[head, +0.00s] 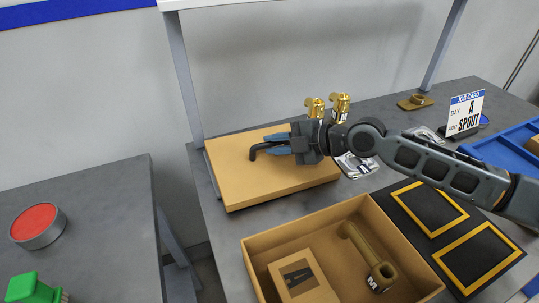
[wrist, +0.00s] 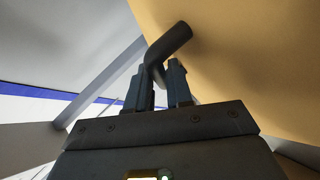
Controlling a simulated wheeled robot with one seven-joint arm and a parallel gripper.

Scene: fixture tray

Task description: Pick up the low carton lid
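The low carton lid (head: 235,185) is a flat tan slab at the back left of the bench in the head view. In the wrist view its tan surface (wrist: 250,60) fills the upper right. My gripper (head: 272,143) is over the lid, its fingers pointing left. It also shows in the wrist view (wrist: 160,85). The fingers are closed about a dark bent rod (head: 257,149), which shows between them in the wrist view (wrist: 172,40). The rod's tip turns down toward the lid; I cannot tell whether it touches.
An open carton (head: 256,257) holds a small box (head: 301,275) and a bronze part (head: 362,250). Brass fittings (head: 340,101) stand behind my gripper. A black mat (head: 400,205) with yellow frames, a job card (head: 466,112) and a blue tray (head: 495,148) are right. A gap separates the left table (head: 105,210).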

